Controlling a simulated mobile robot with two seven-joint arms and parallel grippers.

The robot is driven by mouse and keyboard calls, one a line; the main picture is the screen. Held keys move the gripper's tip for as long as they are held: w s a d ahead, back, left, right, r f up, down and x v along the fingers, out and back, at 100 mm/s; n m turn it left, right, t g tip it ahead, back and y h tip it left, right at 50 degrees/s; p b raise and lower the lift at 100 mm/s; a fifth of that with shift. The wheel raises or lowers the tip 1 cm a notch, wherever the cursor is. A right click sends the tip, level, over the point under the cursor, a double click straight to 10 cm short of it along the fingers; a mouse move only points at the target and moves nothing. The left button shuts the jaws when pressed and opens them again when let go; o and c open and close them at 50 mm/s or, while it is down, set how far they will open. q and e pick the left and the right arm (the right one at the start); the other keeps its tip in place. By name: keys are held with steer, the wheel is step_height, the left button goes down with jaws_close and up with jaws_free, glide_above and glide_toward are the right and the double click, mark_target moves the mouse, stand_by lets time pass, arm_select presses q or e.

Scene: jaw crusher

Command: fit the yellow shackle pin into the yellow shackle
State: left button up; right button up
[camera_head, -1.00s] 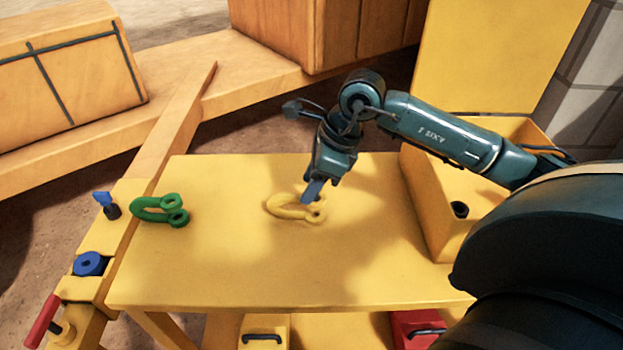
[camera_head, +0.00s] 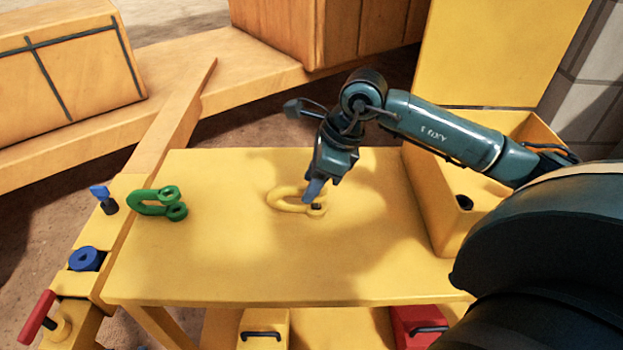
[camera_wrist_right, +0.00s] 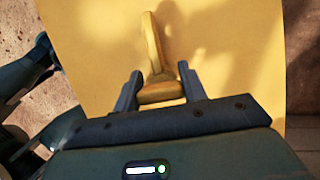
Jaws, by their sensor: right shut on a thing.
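The yellow shackle (camera_head: 276,197) lies on the yellow table with its bow to the left and its eye end to the right. My right gripper (camera_head: 314,190) points down over the eye end and hides part of it. In the right wrist view, the gripper (camera_wrist_right: 158,82) is shut on the yellow shackle pin (camera_wrist_right: 161,93), seen as a short bar between the fingers. The shackle's bow (camera_wrist_right: 152,40) extends beyond it. The pin's lower part is hidden, so I cannot tell how deep it sits in the eyes. My left gripper is not in view.
A green shackle (camera_head: 150,208) lies at the table's left. A blue pin (camera_head: 101,193), blue ring (camera_head: 86,259) and red handle (camera_head: 38,318) are on the left beam. A yellow box (camera_head: 429,205) with a black socket (camera_head: 464,203) stands right. The table's front is clear.

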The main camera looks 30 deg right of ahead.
steer(key=shift+s+a+f, duration=0.1)
steer(key=shift+a+f, duration=0.25)
steer(key=shift+f, duration=0.25)
steer(key=shift+r, duration=0.2)
steer(key=shift+d+r+p, duration=0.2)
steer(key=shift+r+p, duration=0.45)
steer(key=shift+r, duration=0.3)
steer(key=shift+r+p, duration=1.4)
steer(key=shift+r, duration=0.8)
steer(key=shift+b, duration=0.4)
steer(key=shift+f+b, duration=2.2)
steer(key=shift+f, duration=0.35)
